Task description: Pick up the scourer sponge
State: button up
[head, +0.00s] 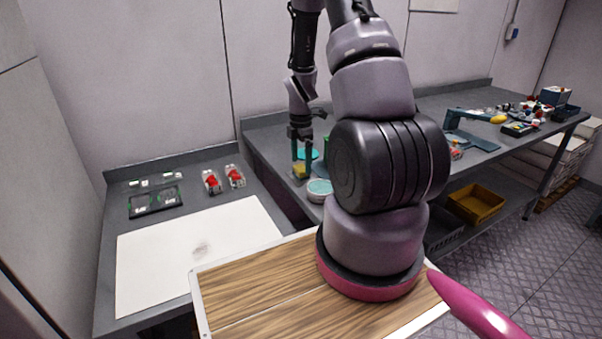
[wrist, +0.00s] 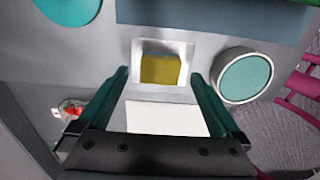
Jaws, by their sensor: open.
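The scourer sponge shows as a yellow block with a dark green part (wrist: 160,69) in the wrist view, sitting in or on a small white square dish (wrist: 187,47). In the head view the sponge (head: 300,172) is on the grey table, just below my gripper (head: 301,150). In the wrist view my gripper (wrist: 160,88) is open, with one finger on each side of the sponge in the picture and nothing between them. The sponge looks a little beyond the fingertips; I cannot tell the exact gap.
A round teal-topped tin (wrist: 246,77) stands close right of the dish, near the right finger. A teal disc (wrist: 70,8) lies at upper left, and a blue-grey flat thing (wrist: 215,15) lies behind. A lower table with a white sheet (head: 150,260) is at left.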

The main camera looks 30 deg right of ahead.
aim_at(301, 167)
jog(key=shift+f, duration=0.85)
jog(key=c, duration=1.5)
notch_tip(301, 167, up, 10)
